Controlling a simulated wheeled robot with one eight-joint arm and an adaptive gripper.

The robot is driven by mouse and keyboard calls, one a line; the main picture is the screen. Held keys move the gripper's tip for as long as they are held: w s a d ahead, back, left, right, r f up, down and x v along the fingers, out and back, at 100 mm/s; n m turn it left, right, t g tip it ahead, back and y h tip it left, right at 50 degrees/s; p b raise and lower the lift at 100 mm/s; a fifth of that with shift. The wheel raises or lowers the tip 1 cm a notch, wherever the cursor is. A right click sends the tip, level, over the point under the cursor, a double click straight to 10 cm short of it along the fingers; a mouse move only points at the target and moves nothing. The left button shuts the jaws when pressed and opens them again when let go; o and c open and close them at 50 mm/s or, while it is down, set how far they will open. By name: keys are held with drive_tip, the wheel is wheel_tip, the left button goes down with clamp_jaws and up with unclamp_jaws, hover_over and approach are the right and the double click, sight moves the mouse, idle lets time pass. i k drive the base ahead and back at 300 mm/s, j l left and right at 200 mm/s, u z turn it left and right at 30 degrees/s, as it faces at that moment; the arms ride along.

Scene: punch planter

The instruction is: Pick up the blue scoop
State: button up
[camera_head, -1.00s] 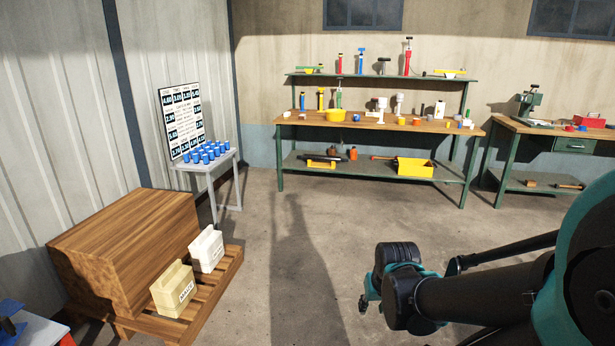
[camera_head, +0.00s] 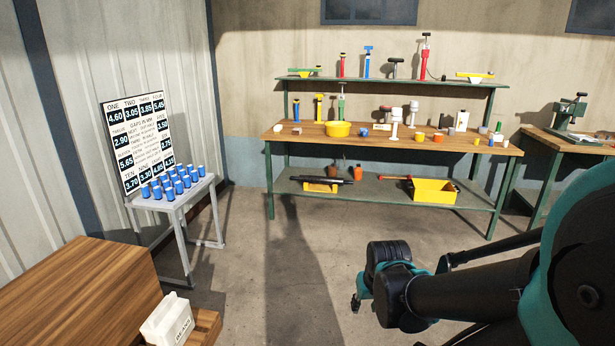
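I cannot make out a blue scoop for certain in this view. Blue things that show are several small blue cups (camera_head: 172,184) on a small grey table and a tall blue tool (camera_head: 367,62) on the workbench's upper shelf. My gripper (camera_head: 358,297) is at the lower right centre, over bare floor and far from the benches. Its fingers are mostly hidden behind the dark wrist, so its opening does not show. I see nothing held in it.
A long workbench (camera_head: 395,141) with a yellow bowl (camera_head: 337,129) stands at the back wall. A second bench (camera_head: 545,172) is at right. A wooden box (camera_head: 75,300) and white container (camera_head: 168,321) are at lower left. The middle floor (camera_head: 290,260) is clear.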

sight(364, 134)
drive_tip(key=i, duration=1.95)
